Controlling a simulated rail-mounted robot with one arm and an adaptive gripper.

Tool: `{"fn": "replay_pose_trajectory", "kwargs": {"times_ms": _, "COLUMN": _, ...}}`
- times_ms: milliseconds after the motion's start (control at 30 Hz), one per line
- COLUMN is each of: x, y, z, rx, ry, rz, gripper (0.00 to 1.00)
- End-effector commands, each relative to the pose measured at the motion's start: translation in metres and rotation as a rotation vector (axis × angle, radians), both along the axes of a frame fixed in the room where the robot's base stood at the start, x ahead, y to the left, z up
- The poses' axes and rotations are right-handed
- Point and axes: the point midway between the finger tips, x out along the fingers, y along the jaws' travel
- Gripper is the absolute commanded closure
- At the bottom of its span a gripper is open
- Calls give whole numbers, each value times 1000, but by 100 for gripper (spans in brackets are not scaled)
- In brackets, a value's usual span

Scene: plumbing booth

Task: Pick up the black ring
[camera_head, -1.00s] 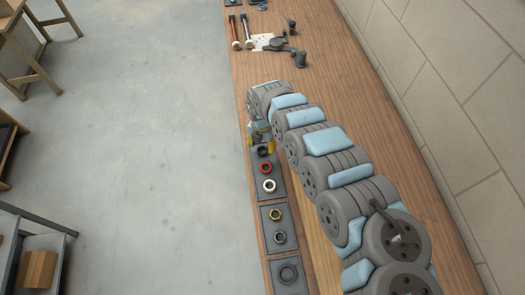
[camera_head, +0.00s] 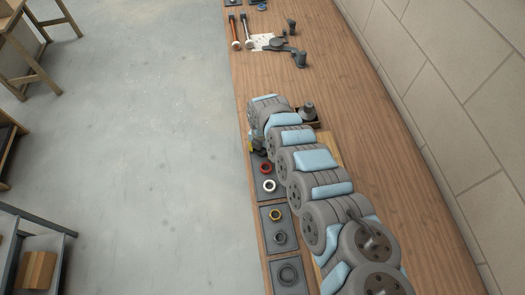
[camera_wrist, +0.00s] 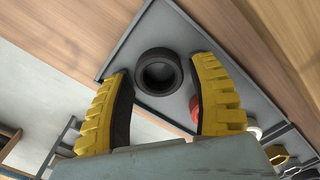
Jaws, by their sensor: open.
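The black ring (camera_wrist: 141,75) lies flat on a grey tray (camera_wrist: 128,45) in the wrist view. My gripper (camera_wrist: 165,69) is open, its yellow-ribbed fingers apart on the left and right of the ring in that picture, with nothing between them held. I cannot tell how far the fingertips are above the tray. In the head view my gripper (camera_head: 252,147) is over the far end of the tray, and my arm and gripper mostly hide the black ring there.
A red ring (camera_head: 265,169) and a white ring (camera_head: 269,186) lie on the same tray, nearer the camera. More trays with a yellow ring (camera_head: 275,214) and grey rings follow. A dark box (camera_head: 313,123) with a grey part stands right of my arm.

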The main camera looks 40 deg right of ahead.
Motion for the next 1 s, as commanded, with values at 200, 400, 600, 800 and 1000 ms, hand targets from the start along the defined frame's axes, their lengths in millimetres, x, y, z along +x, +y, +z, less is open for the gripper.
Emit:
{"fn": "replay_pose_trajectory", "kwargs": {"times_ms": 200, "x": 0, "y": 0, "z": 0, "rx": 0, "ry": 0, "rz": 0, "gripper": 64}}
{"fn": "replay_pose_trajectory", "kwargs": {"times_ms": 400, "x": 0, "y": 0, "z": 0, "rx": 0, "ry": 0, "rz": -1, "gripper": 75}}
{"fn": "replay_pose_trajectory", "kwargs": {"times_ms": 600, "x": 0, "y": 0, "z": 0, "rx": 1, "ry": 0, "rz": -1, "gripper": 75}}
{"fn": "replay_pose_trajectory", "kwargs": {"times_ms": 800, "x": -1, "y": -1, "z": 7, "rx": 1, "ry": 0, "rz": -2, "gripper": 76}}
{"fn": "replay_pose_trajectory", "kwargs": {"times_ms": 1000, "x": 0, "y": -3, "z": 31, "rx": -4, "ry": 0, "rz": -1, "gripper": 76}}
